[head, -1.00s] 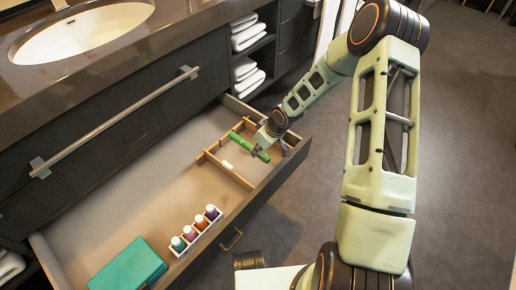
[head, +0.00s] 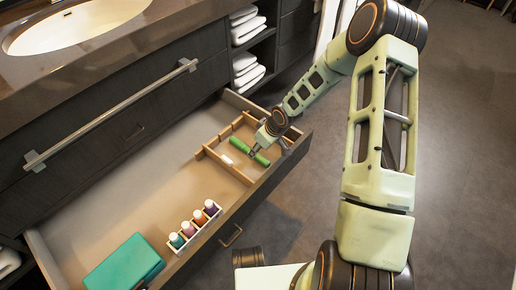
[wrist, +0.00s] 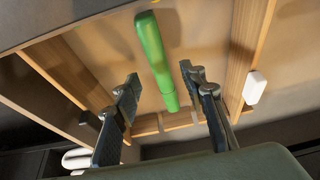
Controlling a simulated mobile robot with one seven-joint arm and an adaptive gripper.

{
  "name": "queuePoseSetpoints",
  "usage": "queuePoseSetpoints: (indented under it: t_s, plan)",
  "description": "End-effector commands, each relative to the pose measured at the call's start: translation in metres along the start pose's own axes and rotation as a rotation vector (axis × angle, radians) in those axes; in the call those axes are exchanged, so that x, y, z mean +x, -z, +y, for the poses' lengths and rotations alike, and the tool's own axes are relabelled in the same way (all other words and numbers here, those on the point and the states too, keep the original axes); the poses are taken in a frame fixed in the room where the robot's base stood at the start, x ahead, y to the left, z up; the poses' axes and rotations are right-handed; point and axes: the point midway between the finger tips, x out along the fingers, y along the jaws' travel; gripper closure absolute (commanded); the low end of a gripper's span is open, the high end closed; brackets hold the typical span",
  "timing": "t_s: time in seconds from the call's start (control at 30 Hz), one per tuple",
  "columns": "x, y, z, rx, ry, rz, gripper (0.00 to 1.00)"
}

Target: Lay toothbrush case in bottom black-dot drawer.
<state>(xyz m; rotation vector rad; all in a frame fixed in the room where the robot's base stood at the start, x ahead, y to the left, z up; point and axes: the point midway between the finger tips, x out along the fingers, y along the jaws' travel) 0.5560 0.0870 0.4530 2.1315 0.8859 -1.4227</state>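The green toothbrush case (head: 241,148) is at the wooden divider compartment (head: 203,153) in the right part of the pulled-out drawer (head: 158,195). My gripper (head: 257,149) is low over the case's right end. In the wrist view, the case (wrist: 154,50) shows lengthwise between the two spread fingers of my gripper (wrist: 160,85), with a clear gap on each side. The gripper is open and not holding it. The case appears to lie on the compartment floor. No black dot is visible on the drawer.
A small white item (head: 226,160) lies beside the case. A rack of several small bottles (head: 193,224) and a teal box (head: 122,263) are farther left in the drawer. The drawer's middle is bare. A long bar handle (head: 110,117) crosses the vanity front above.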

Motion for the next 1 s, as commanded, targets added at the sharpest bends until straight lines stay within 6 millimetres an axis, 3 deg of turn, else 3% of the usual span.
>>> queuePoseSetpoints:
  t_s: [0.27, 0.7, 1.0]
  plan:
    - [-0.014, 0.0, 0.001, 0.003, -0.002, 0.001, 0.62]
    - [-0.097, 0.0, 0.001, 0.003, -0.003, 0.001, 0.62]
    - [-0.119, 0.0, 0.0, 0.001, -0.001, 0.0, 0.62]
